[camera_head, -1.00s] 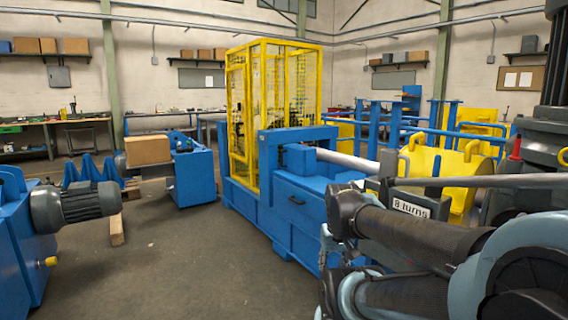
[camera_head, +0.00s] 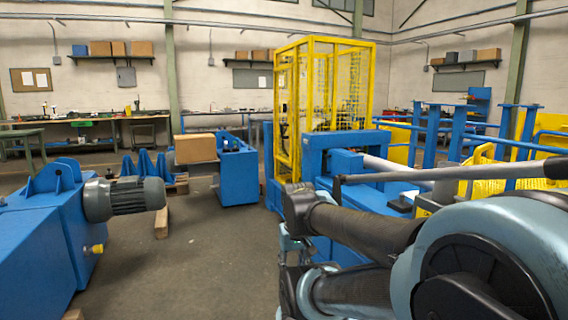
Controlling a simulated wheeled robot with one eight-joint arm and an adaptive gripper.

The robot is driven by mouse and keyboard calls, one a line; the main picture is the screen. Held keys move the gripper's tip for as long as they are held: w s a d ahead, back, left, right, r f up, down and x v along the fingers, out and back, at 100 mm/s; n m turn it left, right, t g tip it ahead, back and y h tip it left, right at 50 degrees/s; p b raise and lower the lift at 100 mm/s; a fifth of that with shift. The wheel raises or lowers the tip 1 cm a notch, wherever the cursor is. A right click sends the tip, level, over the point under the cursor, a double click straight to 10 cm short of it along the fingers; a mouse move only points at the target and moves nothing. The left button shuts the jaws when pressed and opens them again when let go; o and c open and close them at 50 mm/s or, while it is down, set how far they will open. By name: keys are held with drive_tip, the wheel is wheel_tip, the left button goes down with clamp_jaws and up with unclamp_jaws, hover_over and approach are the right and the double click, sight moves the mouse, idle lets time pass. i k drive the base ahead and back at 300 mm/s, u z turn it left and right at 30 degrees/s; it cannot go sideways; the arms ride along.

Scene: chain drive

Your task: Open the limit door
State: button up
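No label in view marks a limit door, so I cannot tell which panel it is. A yellow mesh guard cage (camera_head: 277,95) stands on the blue machine (camera_head: 312,158) right of centre. Its frame looks closed from here, though no latch is clear. The machine's front panel is mostly hidden behind my arm. My dark and light-blue arm links fill the lower right, and I cannot make out my gripper's fingers among them.
A cardboard box (camera_head: 195,149) sits by a blue unit (camera_head: 237,176). A wood block (camera_head: 161,222) lies on the floor. Grey floor is open between the left unit and the machine. Blue railings (camera_head: 500,139) are at the right.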

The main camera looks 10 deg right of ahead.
sight(337, 162)
drive_tip(key=u, duration=0.05)
drive_tip(key=i, duration=1.45)
drive_tip(key=z, duration=0.4)
